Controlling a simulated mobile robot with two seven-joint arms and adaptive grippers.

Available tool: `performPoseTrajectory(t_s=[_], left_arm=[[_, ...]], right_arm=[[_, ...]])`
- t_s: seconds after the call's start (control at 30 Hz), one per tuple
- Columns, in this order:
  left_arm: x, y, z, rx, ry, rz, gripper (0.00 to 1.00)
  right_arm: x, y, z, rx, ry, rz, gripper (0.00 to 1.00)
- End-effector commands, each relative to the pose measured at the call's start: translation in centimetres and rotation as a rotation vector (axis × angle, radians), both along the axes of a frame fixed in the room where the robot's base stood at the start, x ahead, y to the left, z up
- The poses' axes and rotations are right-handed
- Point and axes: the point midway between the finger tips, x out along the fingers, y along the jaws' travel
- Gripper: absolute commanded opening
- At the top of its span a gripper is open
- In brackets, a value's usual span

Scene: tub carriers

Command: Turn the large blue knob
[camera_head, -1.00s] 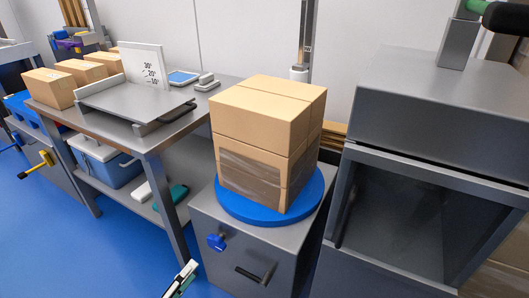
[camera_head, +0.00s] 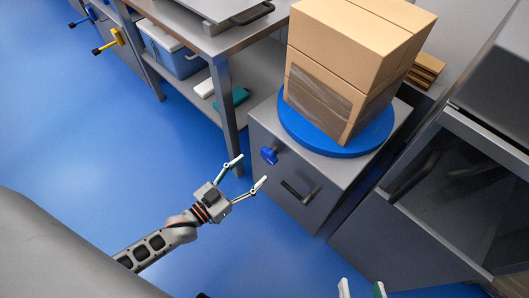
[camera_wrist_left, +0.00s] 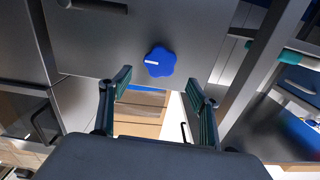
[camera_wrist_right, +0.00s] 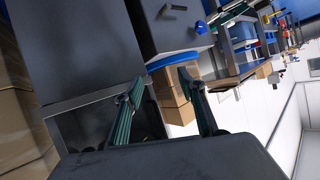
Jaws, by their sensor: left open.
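The large blue knob (camera_head: 269,155) is on the front of a grey cabinet (camera_head: 320,205), below a blue turntable (camera_head: 360,149). It is lobed with a white mark, and it also shows in the left wrist view (camera_wrist_left: 160,61). My left gripper (camera_head: 252,168) is open and empty, pointing at the cabinet front. It is apart from the knob, which shows between and just beyond its fingertips (camera_wrist_left: 158,85) in the left wrist view. My right gripper (camera_head: 361,289) is at the bottom edge, open and empty; its fingers (camera_wrist_right: 161,82) stand apart in the right wrist view.
Taped cardboard boxes (camera_head: 345,50) stand on the turntable. A black handle (camera_head: 299,192) is right of the knob. A table leg (camera_head: 224,105) stands just left of the cabinet. A grey machine (camera_head: 430,190) with a dark opening stands at the right. The blue floor in front is clear.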

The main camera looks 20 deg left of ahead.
Motion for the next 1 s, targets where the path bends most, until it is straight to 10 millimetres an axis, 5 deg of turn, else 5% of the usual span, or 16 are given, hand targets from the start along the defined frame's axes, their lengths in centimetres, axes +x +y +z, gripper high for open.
performPoseTrajectory(t_s=[0.4, 0.8, 0.97, 1.0], left_arm=[[5.4, -2.0, -0.3, -0.006, 0.005, -0.001, 0.62], [6.4, -2.3, -0.1, -0.005, 0.003, 0.0, 0.62], [6.4, -2.3, -0.1, -0.006, 0.003, 0.0, 0.23], [6.4, -2.3, -0.1, -0.006, 0.003, 0.0, 0.23]], right_arm=[[-0.7, 1.5, -0.8, 0.115, 0.036, -0.033, 0.4], [-0.7, 2.1, -0.4, 0.147, 0.035, -0.038, 0.4], [-0.7, 2.0, -0.5, 0.144, 0.035, -0.038, 0.4], [-0.7, 2.0, -0.5, 0.143, 0.035, -0.039, 0.4]])
